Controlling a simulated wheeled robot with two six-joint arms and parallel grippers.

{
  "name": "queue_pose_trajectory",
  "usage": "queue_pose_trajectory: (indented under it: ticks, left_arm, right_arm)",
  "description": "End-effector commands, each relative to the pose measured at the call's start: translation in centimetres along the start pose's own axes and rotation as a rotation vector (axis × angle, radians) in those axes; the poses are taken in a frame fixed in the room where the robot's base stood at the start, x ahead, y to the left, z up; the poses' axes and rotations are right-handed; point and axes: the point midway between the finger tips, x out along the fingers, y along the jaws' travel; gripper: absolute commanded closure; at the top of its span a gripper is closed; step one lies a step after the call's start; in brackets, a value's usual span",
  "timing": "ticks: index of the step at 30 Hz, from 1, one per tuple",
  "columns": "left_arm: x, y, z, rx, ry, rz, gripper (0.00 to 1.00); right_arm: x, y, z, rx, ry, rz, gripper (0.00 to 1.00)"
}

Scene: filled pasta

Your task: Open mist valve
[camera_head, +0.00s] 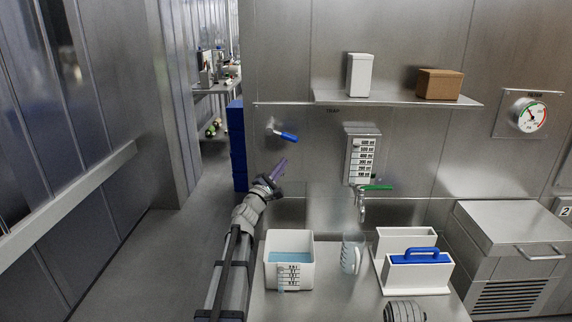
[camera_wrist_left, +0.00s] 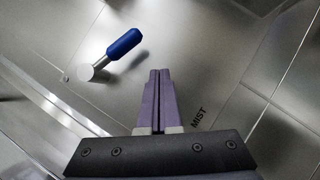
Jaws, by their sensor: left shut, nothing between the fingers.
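The mist valve is a lever with a blue handle (camera_head: 289,137) on the steel back wall, left of the shelf. In the head view the handle points right and slightly down from its pivot. The left wrist view also shows the blue handle (camera_wrist_left: 124,44), its metal stem and round pivot, with the word MIST printed on the wall. My left gripper (camera_head: 281,164) is just below the handle in the head view, its purple fingers closed together and empty. In the left wrist view the fingertips (camera_wrist_left: 160,72) are right of and below the handle, apart from it. My right gripper does not show.
Below stand a white tub of blue liquid (camera_head: 289,236), a clear jug (camera_head: 351,254) and a white holder with a blue-handled item (camera_head: 418,276). A green-handled tap (camera_head: 363,200) is right of my arm. A shelf (camera_head: 400,99) holds two boxes. The wall around the lever is clear.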

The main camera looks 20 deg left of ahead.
Motion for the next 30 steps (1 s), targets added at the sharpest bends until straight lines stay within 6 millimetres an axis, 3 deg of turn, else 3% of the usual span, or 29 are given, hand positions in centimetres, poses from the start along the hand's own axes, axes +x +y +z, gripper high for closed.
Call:
queue_pose_trajectory:
  ticks: [1,3,10,30]
  left_arm:
    - [-2.0,-0.9,0.1,0.0,0.001,0.0,1.0]
    - [-3.6,-1.4,0.3,0.0,0.001,0.0,1.0]
    - [-7.5,-2.5,0.7,0.001,0.001,0.0,1.0]
    - [-8.0,-2.5,0.7,0.0,0.001,0.0,1.0]
  right_arm:
    - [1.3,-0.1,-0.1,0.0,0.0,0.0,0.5]
    - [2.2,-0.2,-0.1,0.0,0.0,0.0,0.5]
    - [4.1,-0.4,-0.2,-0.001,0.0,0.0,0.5]
    - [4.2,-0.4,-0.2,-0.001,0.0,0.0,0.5]
